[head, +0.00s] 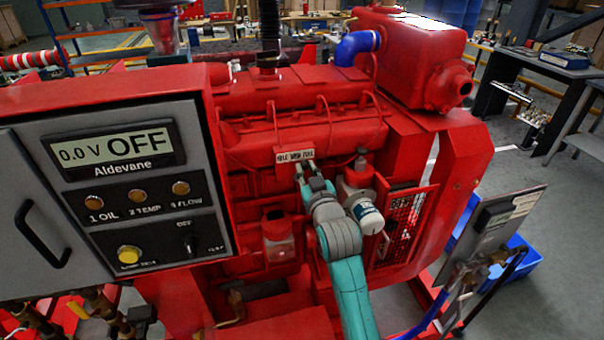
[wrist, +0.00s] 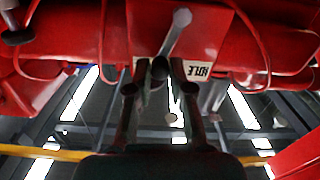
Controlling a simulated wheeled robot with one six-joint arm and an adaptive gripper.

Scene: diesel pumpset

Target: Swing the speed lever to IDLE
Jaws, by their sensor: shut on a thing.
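The speed lever (wrist: 176,32) is a grey bar on the red engine, seen in the wrist view. It slants from its round pivot to a dark knob (wrist: 159,68) between my fingers. My gripper (wrist: 160,89) is closed around the knob end, with one finger on each side. In the head view my gripper (head: 306,172) reaches the engine just under a small white label plate (head: 294,156), and hides most of the lever. The IDLE mark (wrist: 197,72) appears upside down at the right in the wrist view. The lever's knob end lies left of that mark there.
A white cylindrical filter (head: 363,208) stands close to the right of my wrist. The grey control panel (head: 130,190), reading OFF, is at the left. A red mesh guard (head: 403,225) and a tilted sign board (head: 490,232) are at the right.

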